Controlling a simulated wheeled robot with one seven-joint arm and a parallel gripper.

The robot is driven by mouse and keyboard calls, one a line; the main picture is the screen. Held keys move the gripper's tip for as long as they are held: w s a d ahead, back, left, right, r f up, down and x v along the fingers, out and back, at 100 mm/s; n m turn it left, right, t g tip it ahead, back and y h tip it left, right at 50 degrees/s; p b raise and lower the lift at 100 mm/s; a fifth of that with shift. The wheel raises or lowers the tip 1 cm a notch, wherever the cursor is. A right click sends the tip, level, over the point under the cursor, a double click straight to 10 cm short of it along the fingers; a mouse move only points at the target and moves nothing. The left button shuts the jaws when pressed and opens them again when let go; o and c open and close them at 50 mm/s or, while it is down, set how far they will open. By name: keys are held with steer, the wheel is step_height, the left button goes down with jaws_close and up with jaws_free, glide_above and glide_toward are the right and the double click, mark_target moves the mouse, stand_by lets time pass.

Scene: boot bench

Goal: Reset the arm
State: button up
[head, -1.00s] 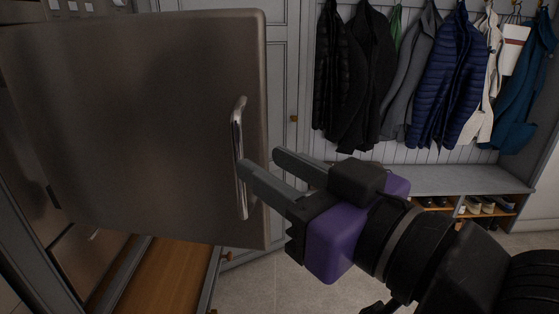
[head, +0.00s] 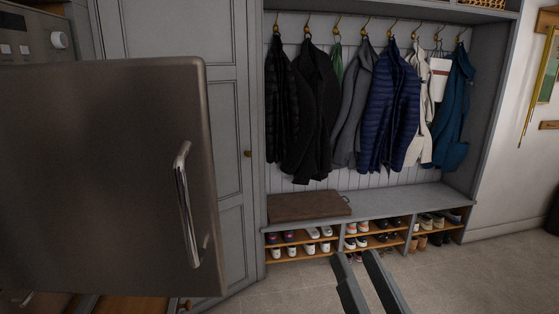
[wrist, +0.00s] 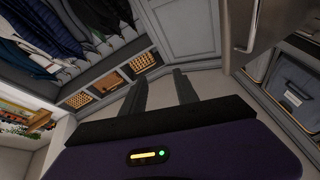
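My gripper (head: 368,280) is low at the bottom of the head view, with its two grey fingers apart and nothing between them. It also shows in the wrist view (wrist: 160,92), fingers spread and empty over the floor. The stainless appliance door (head: 100,180) stands open at the left of the head view, with a chrome bar handle (head: 185,205). My gripper is to the right of the handle and clear of it. The handle shows at the top right of the wrist view (wrist: 250,28). The rest of my arm is out of the head view.
A bench (head: 400,201) with a brown cushion (head: 308,206) and shoe cubbies stands at the back. Coats (head: 390,115) hang above it. A tall grey cupboard (head: 175,110) is behind the door.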

steer(key=s+d+f+g+h, duration=0.2)
steer(key=s+d+f, duration=0.1)
steer(key=s+f, duration=0.5)
steer(key=s+d+f+g+h, duration=0.2)
steer(key=s+d+f, duration=0.1)
steer(key=s+f, duration=0.6)
steer(key=s+d+f+g+h, duration=0.1)
steer(key=s+d+f+g, duration=0.2)
steer(key=s+f, duration=0.6)
steer(key=s+d, duration=0.1)
steer(key=s, duration=0.2)
steer(key=shift+h, duration=0.4)
steer(key=shift+a, duration=0.15)
